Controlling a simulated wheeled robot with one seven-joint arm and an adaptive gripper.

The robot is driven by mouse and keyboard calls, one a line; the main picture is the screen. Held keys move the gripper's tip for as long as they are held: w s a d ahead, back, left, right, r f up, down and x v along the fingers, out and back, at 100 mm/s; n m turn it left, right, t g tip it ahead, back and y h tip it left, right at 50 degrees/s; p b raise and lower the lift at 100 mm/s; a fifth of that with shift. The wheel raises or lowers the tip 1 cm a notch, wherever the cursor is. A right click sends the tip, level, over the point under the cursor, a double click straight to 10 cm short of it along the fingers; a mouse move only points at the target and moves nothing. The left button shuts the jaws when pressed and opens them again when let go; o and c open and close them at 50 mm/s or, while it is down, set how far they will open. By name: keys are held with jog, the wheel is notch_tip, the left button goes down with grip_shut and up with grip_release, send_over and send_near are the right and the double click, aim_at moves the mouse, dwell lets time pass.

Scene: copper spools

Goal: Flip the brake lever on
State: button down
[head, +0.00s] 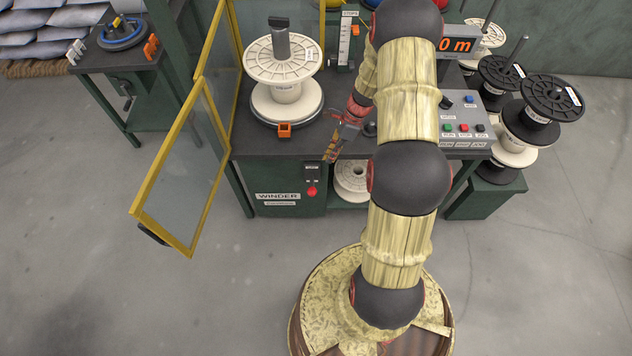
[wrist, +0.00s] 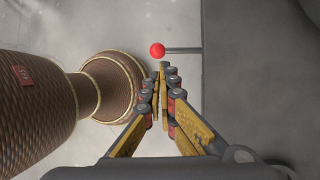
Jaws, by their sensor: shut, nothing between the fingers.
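The brake lever is a red ball knob (head: 312,191) under a small black plate (head: 312,172) on the front of the green winder cabinet (head: 245,190). In the wrist view the red knob (wrist: 157,50) sits on a thin dark rod coming from the bench side. My gripper (head: 329,156) points down at the bench's front edge, above and slightly right of the knob. In the wrist view my gripper (wrist: 165,68) is shut and empty, its tips close to the knob in the picture. I cannot tell whether they touch it.
A white spool (head: 282,62) stands on the winder top by an orange block (head: 284,130). A yellow-framed clear door (head: 187,165) hangs open at left. A control box (head: 465,122) and black spools (head: 552,98) are at right. The floor in front is clear.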

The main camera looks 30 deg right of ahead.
aim_at(316, 191)
jog(key=shift+f, duration=0.1)
jog(key=b+x, duration=0.4)
jog(key=x, duration=1)
jog(key=shift+s+a+f, duration=0.15)
jog(key=shift+s+f, duration=0.15)
jog(key=shift+f, duration=0.15)
jog(key=shift+s+a+f, duration=0.3)
jog(key=shift+s+f, duration=0.15)
jog(key=shift+f, duration=0.15)
notch_tip(316, 191, down, 9)
jog(key=s+a+b, duration=0.1)
jog(key=b, duration=0.2)
jog(key=shift+s+f, duration=0.2)
jog(key=shift+s, duration=0.1)
